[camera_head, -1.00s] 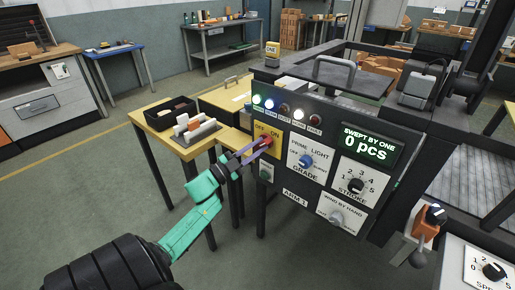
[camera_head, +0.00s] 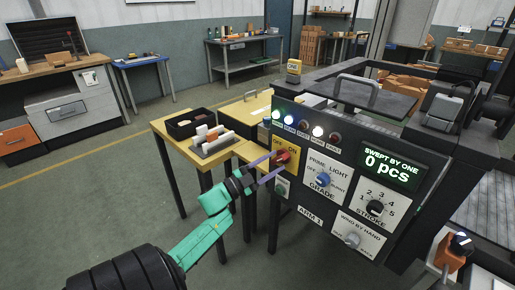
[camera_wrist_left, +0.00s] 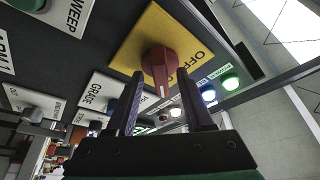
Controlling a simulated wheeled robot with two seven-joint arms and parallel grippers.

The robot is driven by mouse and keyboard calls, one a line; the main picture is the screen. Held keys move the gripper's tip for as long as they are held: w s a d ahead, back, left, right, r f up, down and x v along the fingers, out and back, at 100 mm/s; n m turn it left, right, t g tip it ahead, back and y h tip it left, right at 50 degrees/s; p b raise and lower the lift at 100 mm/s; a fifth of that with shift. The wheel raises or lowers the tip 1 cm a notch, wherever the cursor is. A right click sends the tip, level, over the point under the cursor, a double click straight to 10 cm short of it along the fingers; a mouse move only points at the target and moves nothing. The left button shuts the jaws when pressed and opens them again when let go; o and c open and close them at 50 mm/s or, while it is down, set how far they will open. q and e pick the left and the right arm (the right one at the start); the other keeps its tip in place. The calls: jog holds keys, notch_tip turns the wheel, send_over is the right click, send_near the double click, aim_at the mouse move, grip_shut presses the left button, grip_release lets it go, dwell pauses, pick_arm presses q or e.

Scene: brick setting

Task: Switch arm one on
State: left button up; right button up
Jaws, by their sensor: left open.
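The arm-one panel has a yellow plate (camera_head: 290,142) marked OFF and ON, with a red rotary switch (camera_head: 283,157) on it. In the left wrist view the red switch (camera_wrist_left: 160,62) shows large, its handle reaching down between the finger lines; OFF is readable beside it and ON is hidden. I cannot tell which mark it points to. My left gripper (camera_head: 272,169) is open, its purple-edged fingers at the switch. In the wrist view the two fingers (camera_wrist_left: 160,100) stand either side of the handle's tip; contact is unclear. My right gripper is not in view.
Below and right of the switch are the GRADE knob (camera_head: 322,179), STROKE knob (camera_head: 375,207) and a hand-wind knob (camera_head: 352,240). The display (camera_head: 385,163) reads 0 pcs. A yellow table (camera_head: 178,133) with a black tray (camera_head: 190,123) stands left. Floor left is clear.

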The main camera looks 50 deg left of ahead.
pick_arm(q)
jog(key=b+v, duration=0.1)
jog(key=v, duration=1.3)
jog(key=shift+b, duration=0.3)
jog(key=shift+w+f, duration=0.1)
jog(key=s+f+n+g+y+p, duration=0.2)
jog(key=f+n+g+y, duration=0.25)
jog(key=f, duration=0.95)
jog(key=s+f+n+g+y+p, duration=0.1)
jog(key=s+f+n+g+y, duration=0.3)
jog(key=f, duration=1.1)
jog(key=s+d+f+n+g+h+p, duration=0.1)
jog(key=s+d+f+g+h+p, duration=0.1)
jog(key=s+d+f+g, duration=0.8)
jog(key=s+d+f+h, duration=0.1)
jog(key=s+d+f, duration=0.6)
jog(key=s+f, duration=0.1)
jog(key=shift+s+d+f+n+g+p, duration=0.25)
jog(key=shift+s+n+g+p, duration=0.1)
jog(key=shift+s, duration=0.55)
